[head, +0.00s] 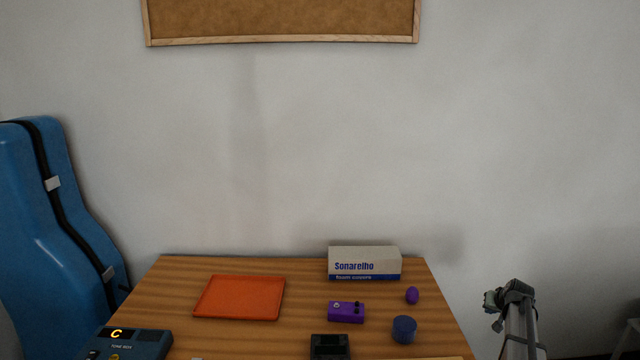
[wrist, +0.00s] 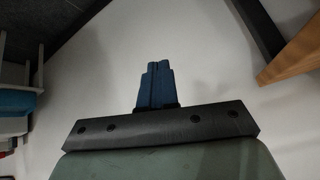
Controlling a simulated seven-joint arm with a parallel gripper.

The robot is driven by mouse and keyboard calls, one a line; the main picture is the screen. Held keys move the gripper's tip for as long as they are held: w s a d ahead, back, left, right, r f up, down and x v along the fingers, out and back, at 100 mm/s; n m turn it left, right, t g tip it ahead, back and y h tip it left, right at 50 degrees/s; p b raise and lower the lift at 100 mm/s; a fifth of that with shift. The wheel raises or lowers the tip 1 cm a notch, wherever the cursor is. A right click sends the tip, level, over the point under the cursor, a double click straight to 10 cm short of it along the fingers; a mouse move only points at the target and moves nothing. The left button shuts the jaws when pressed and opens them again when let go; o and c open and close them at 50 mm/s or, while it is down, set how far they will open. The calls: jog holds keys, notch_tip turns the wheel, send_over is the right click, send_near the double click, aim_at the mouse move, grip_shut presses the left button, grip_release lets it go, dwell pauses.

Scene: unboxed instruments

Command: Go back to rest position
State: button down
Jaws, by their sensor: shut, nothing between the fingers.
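My gripper (wrist: 157,67) shows in the wrist view with its two blue fingers pressed together and nothing between them. It is clear of any object there, with a pale surface beyond the fingertips. I cannot make out my gripper in the head view. The wooden table (head: 175,276) stands against the wall in the head view.
On the table are an orange tray (head: 240,298), a Sonarelho box (head: 364,262), a purple pedal (head: 346,312), a purple egg (head: 412,295), a blue round container (head: 404,330) and a dark object (head: 330,346). A blue instrument case (head: 40,230) and a tripod (head: 517,318) flank it.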

jog(key=s+d+f+m+g+h, duration=0.15)
jog(key=s+d+f+m, duration=0.25)
jog(key=s+d+f, duration=0.55)
jog(key=s+d+f+m+g+h, duration=0.1)
jog(key=s+d+f+m+h, duration=0.15)
jog(key=s+d+f, duration=0.75)
jog(key=s+f+m+g, duration=0.1)
jog(key=s+f+m, duration=0.3)
jog(key=s, duration=0.7)
jog(key=s+f+m+g, duration=0.15)
jog(key=s+f, duration=0.35)
jog(key=s, duration=0.5)
jog(key=a+f+n+g+y, duration=0.1)
jog(key=a+f+n+y, duration=0.3)
jog(key=a, duration=1.4)
jog(key=a+f+n+g+y, duration=0.1)
jog(key=a+f+n, duration=0.3)
jog(key=a, duration=1.4)
jog(key=s+a+n+g, duration=0.3)
jog(key=s+a, duration=0.5)
jog(key=a, duration=0.3)
jog(key=s+a+r+n+g, duration=0.1)
jog(key=s+a+n+g, duration=0.3)
jog(key=s+a, duration=0.5)
jog(key=a+n, duration=0.1)
jog(key=a, duration=0.2)
jog(key=shift+s+r, duration=0.2)
jog(key=shift+s, duration=0.1)
